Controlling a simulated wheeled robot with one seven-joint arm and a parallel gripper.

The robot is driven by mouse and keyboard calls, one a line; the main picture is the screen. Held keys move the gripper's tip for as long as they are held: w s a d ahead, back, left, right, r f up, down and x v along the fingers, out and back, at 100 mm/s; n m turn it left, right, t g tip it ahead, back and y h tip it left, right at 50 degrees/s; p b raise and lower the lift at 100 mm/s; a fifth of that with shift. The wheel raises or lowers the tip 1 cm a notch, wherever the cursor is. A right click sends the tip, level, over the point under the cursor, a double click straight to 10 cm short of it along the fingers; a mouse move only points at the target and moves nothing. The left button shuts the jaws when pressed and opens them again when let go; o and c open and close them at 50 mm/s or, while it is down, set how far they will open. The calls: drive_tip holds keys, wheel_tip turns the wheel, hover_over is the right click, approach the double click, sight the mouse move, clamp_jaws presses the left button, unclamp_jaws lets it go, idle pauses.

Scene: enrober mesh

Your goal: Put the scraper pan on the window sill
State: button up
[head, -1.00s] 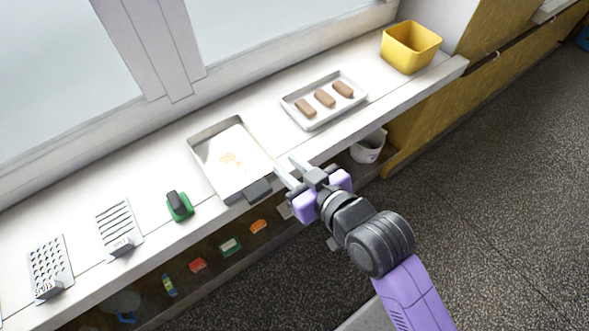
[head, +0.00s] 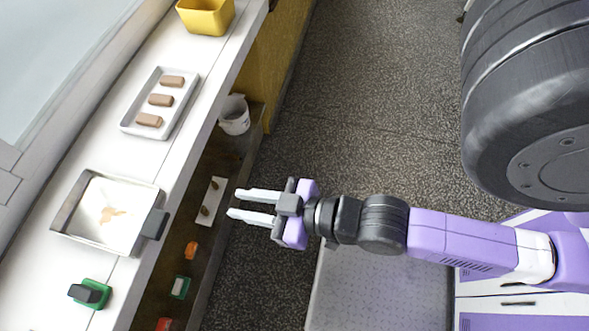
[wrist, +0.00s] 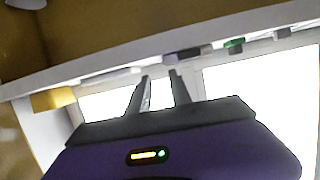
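The scraper pan, seemingly the square metal pan (head: 75,232) with a dark handle (head: 154,224) and a brown smear inside, lies flat on the white window sill (head: 52,291). Its handle sticks out over the sill's front edge. My gripper (head: 236,203) is open and empty, to the right of the handle and clear of it, out over the floor side. In the wrist view my gripper's fingers (wrist: 160,77) stand apart with nothing between them. A dark shape there, probably the pan handle (wrist: 182,55), shows at the sill edge; the pan's inside is hidden.
On the sill, a white tray (head: 133,119) with brown bars and a yellow bin (head: 206,15) stand beyond the pan; a green-and-black item (head: 91,293) is on its near side. A lower shelf holds a white bucket (head: 234,115) and small items. The speckled floor (head: 370,100) is open.

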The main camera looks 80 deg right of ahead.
drive_tip(key=v, duration=1)
drive_tip(key=shift+d+n+t, duration=0.3)
